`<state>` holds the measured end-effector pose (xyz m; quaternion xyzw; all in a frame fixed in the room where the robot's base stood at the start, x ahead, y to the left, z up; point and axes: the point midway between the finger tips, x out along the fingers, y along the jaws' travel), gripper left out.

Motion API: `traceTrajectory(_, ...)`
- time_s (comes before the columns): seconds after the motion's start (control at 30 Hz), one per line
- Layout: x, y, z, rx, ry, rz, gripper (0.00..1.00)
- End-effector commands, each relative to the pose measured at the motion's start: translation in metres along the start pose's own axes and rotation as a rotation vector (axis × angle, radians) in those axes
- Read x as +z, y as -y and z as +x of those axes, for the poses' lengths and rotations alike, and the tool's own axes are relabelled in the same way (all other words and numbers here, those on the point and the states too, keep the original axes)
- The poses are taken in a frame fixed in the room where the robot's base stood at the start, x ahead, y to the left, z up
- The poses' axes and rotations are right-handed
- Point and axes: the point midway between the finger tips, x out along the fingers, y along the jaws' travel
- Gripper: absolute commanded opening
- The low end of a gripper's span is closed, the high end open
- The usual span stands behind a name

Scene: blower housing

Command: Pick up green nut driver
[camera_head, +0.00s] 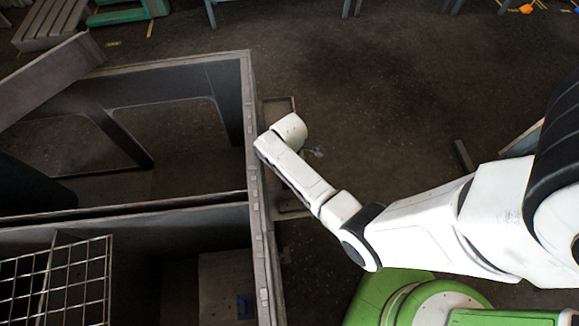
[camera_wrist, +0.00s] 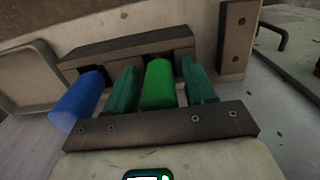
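The bright green handle of the green nut driver (camera_wrist: 159,84) stands in the middle of the wrist view. Its lower end is hidden behind the dark bolted bar of my gripper, and its shaft does not show. My gripper (camera_wrist: 160,80) has its two dark teal fingers on either side of the handle. The left finger lies very close to the handle, and whether it touches cannot be told. A narrow gap shows at the right finger. In the head view my arm reaches to the housing's right wall; the fingers and the nut driver are hidden there.
A blue handle (camera_wrist: 76,103) stands just left of my left finger. A brown holder block (camera_wrist: 125,48) lies behind the handles, with a brown upright (camera_wrist: 238,35) to the right. The large grey housing (camera_head: 247,95) fills the left of the head view, with a wire grid (camera_head: 60,280) inside.

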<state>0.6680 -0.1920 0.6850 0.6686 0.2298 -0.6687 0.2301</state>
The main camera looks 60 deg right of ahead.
Motion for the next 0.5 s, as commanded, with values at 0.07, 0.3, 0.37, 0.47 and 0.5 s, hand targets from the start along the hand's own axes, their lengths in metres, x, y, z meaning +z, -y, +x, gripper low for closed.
traceTrajectory(0.07,0.0000,0.0001,-0.0001,0.000,0.000,0.000,0.46)
traceTrajectory(0.3,0.0000,0.0002,-0.0001,0.000,0.000,0.000,0.23)
traceTrajectory(0.37,0.0000,0.0002,-0.0001,0.000,0.000,0.000,0.18)
traceTrajectory(0.47,0.0000,0.0002,-0.0001,0.000,0.000,0.000,0.08)
traceTrajectory(0.5,0.0000,0.0002,-0.0002,0.000,0.000,0.000,0.04)
